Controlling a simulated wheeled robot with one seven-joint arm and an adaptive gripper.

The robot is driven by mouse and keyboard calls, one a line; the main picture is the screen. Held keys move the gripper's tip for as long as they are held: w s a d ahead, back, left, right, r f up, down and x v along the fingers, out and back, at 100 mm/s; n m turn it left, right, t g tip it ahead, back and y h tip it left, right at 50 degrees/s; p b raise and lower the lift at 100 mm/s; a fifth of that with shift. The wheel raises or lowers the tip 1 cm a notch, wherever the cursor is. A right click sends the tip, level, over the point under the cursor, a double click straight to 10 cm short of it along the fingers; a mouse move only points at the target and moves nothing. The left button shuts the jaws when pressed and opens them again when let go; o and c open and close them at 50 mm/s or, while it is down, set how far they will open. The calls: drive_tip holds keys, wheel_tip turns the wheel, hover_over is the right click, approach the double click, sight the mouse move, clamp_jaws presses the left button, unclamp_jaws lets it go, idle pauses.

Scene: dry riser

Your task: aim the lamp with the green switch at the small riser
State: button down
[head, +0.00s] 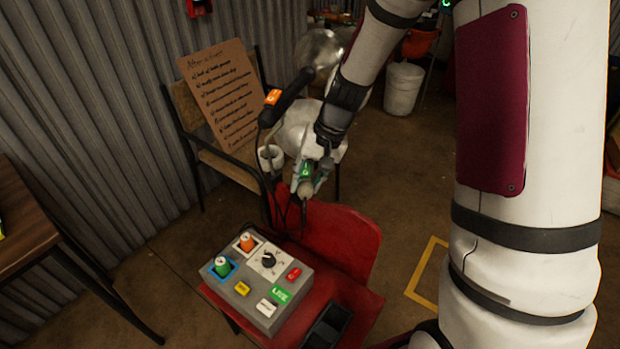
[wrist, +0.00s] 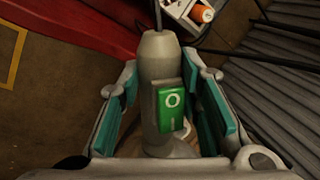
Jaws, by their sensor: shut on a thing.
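The lamp with the green switch (head: 306,172) is between the fingers of my gripper (head: 311,180), above the far side of a grey control box. In the wrist view its grey body (wrist: 160,62) and green switch (wrist: 171,105) lie between the teal-padded fingers of my gripper (wrist: 170,100), which is shut on it. Its shining end cannot be made out. A second lamp, black with an orange switch (head: 272,97), is at the left of my wrist. I cannot tell which thing is the small riser.
The grey control box (head: 243,290) with green and orange knobs, a dial and buttons stands on a red chair (head: 340,240). A wooden chair (head: 215,158) holds a handwritten card (head: 222,95). A dark table (head: 25,225) is at left. A white bucket (head: 403,90) stands behind.

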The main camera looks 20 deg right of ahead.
drive_tip(key=shift+d+m, duration=0.1)
drive_tip(key=shift+m, duration=0.3)
drive_tip(key=c, duration=1.2)
unclamp_jaws()
drive_tip(key=v, duration=1.2)
drive_tip(key=shift+s, duration=0.15)
